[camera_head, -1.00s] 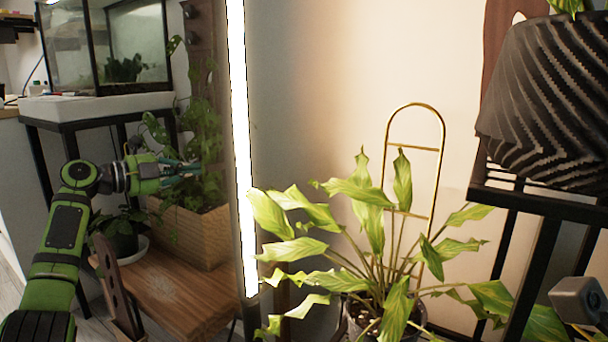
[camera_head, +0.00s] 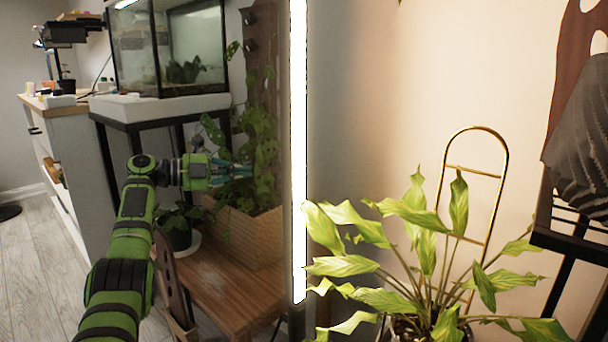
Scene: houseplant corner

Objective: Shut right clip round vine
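A leafy green vine (camera_head: 263,140) climbs a dark wooden board (camera_head: 262,55) that rises behind a pale wooden planter box (camera_head: 250,240). My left gripper (camera_head: 243,172) is level with the vine's lower leaves, with its fingertips in front of or among them. The fingers are small and partly lost against the foliage, so I cannot tell whether they are open or shut, or whether they touch the vine. I cannot make out any clip; leaves and the gripper may hide it. My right gripper is not in view.
A bright upright light tube (camera_head: 299,150) stands just right of the vine. The planter is on a low wooden table (camera_head: 215,300). A glass tank (camera_head: 170,55) stands behind the arm. A large leafy plant (camera_head: 430,260) with a gold hoop trellis (camera_head: 501,185) fills the right foreground.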

